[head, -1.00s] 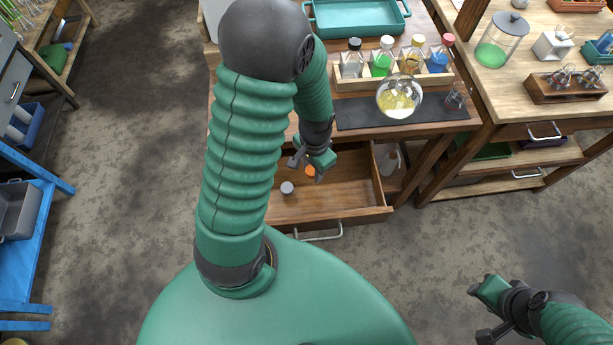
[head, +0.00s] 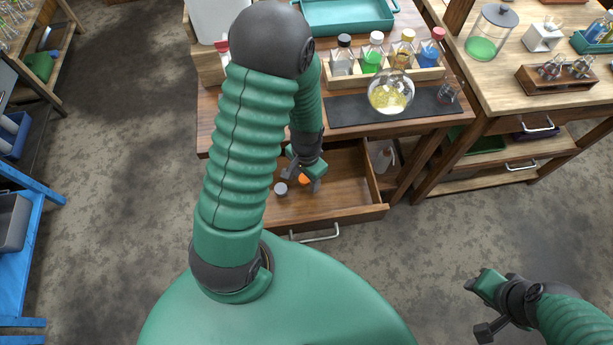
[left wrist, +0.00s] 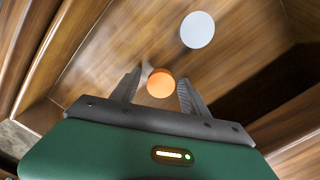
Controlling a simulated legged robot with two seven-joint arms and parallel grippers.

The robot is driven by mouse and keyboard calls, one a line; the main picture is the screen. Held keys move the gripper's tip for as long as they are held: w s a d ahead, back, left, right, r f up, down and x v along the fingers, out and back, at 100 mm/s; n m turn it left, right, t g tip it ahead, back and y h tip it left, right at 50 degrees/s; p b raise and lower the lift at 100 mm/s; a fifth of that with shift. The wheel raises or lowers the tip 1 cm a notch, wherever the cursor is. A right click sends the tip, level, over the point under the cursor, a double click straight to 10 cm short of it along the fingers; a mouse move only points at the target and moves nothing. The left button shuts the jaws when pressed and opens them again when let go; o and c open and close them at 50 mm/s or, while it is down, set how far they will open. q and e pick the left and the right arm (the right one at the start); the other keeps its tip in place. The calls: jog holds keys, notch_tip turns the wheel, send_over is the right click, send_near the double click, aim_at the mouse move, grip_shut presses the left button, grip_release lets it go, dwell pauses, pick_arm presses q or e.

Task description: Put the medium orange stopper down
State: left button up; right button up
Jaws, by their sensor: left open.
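The orange stopper (head: 304,179) is in the open wooden drawer, near its middle. In the left wrist view, the orange stopper (left wrist: 160,83) shows as a round top between my left gripper's two spread fingers, with a gap to each side. My left gripper (head: 302,180) reaches down into the drawer and is open around the stopper. The gripper hides part of the stopper in the head view. My right gripper (head: 479,307) is at the lower right, open and empty, away from the drawer.
A grey stopper (head: 280,189) stands close by in the drawer (head: 340,194), whose right part is bare. Above, a round flask (head: 390,92) with yellow liquid sits on a dark mat (head: 345,113). Capped bottles stand in a wooden rack (head: 430,75) behind it.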

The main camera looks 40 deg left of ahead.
pick_arm(q)
notch_tip(320, 180, up, 12)
jog(key=p, duration=0.3)
jog(key=d+r+n+t, duration=0.1)
jog(key=d+r, duration=0.4)
jog(key=d, duration=0.5)
jog(key=shift+t, duration=0.8)
